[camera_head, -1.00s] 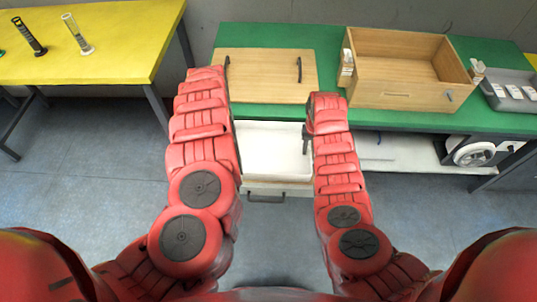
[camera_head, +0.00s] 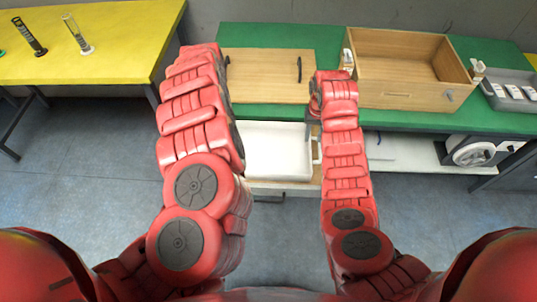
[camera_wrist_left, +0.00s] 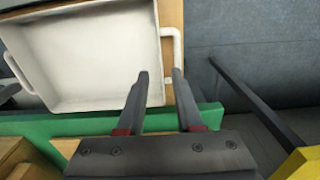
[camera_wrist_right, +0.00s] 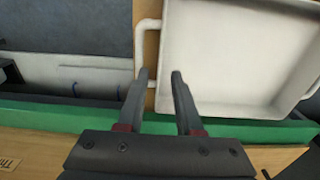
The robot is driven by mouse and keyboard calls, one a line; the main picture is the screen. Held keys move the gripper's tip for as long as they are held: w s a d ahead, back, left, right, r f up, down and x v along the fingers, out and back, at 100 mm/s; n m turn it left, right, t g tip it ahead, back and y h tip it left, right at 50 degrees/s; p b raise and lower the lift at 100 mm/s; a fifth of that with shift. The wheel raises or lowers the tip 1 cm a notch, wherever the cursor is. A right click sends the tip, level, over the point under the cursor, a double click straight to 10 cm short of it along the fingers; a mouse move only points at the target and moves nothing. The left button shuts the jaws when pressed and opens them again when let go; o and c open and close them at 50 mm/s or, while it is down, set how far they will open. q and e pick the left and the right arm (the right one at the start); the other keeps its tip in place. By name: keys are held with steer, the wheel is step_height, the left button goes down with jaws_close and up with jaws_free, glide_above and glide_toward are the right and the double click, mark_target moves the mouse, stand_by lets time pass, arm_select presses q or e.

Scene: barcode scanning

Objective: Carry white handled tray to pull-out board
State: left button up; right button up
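The white handled tray (camera_head: 278,150) rests, looking level and empty, on the wooden pull-out board (camera_head: 295,187) in front of the green table. In the left wrist view, the tray (camera_wrist_left: 90,55) has one handle near my left gripper (camera_wrist_left: 161,72). Its fingers are apart, with the handle just past or between their tips. In the right wrist view, the tray (camera_wrist_right: 230,50) has its other handle by my right gripper (camera_wrist_right: 160,72), whose fingers are also apart. Neither gripper visibly grips a handle. In the head view, my left arm hides the tray's left end.
On the green table (camera_head: 400,118) stand a wooden board with dark handles (camera_head: 268,75), an open wooden box (camera_head: 400,97) and a grey tray (camera_head: 515,95). A white lower shelf (camera_head: 400,158) is at the right. A yellow table (camera_head: 90,60) is at the left; the floor between is clear.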

step_height(320, 180, up, 4)
steer(key=shift+s+f, duration=0.1)
stand_by(0.5)
